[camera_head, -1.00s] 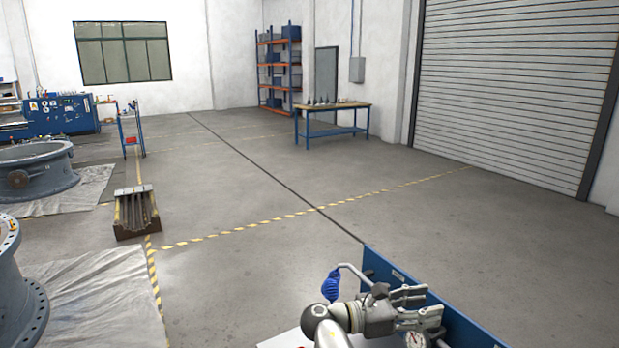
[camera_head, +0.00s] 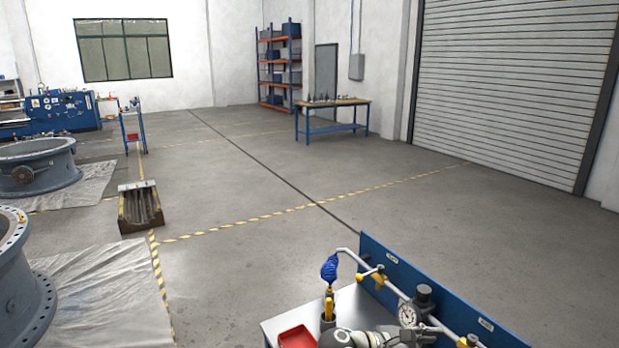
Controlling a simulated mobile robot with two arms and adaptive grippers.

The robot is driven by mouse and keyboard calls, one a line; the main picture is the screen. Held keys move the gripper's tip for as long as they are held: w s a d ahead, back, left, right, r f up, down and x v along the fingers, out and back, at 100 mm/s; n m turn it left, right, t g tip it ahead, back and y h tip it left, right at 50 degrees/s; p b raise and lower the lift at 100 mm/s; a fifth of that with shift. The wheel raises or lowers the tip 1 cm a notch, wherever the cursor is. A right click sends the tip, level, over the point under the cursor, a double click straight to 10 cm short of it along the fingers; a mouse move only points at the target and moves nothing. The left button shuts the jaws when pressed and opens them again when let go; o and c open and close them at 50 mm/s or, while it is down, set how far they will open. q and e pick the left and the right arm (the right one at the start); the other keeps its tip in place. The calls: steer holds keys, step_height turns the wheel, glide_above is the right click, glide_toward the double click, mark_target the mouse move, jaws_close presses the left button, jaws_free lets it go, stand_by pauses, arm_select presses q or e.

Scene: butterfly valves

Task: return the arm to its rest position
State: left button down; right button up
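One of my arms shows at the bottom edge, just right of the middle, low over the grey-topped bench (camera_head: 352,302). I take it for my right arm. Its grey gripper (camera_head: 412,336) points to the right and is cut by the frame edge. Its fingers lie in front of the bench fittings, so its opening cannot be made out. I see nothing held in it. My other gripper is not in view.
Large valve rings (camera_head: 36,170) lie at left. The middle floor is clear.

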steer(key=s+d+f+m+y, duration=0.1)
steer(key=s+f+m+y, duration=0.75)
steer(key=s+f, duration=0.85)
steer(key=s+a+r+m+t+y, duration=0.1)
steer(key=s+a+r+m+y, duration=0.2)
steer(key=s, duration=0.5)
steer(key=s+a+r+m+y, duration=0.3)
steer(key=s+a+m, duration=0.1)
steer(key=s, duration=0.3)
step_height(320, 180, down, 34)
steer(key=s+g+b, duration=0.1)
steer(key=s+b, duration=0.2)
steer(key=b, duration=0.3)
arm_select(q)
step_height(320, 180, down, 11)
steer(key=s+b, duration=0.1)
steer(key=b, duration=0.4)
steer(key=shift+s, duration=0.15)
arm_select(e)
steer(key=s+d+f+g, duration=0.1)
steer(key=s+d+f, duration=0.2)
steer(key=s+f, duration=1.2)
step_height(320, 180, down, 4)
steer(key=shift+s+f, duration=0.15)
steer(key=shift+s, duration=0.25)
